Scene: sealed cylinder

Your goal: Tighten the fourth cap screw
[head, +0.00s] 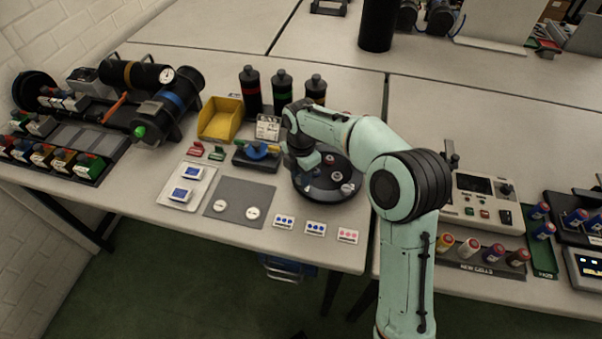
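A dark round cylinder head (322,191) sits near the front middle of the table, with several light cap screws visible on its top, among them a cap screw (336,177) at its right. My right arm comes in from the lower right and reaches over it. My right gripper (307,168) points down over the left-back part of the round top. Its fingertips are small and partly hidden, so I cannot tell whether they touch a screw or are open or shut. My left gripper is not in view.
A blue-handled fixture (256,156), a yellow bin (221,119) and several dark bottles (282,94) stand close behind and left. A grey mat (238,200) with two white discs lies left. Small cards (315,228) line the front edge. A tester (484,199) stands right.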

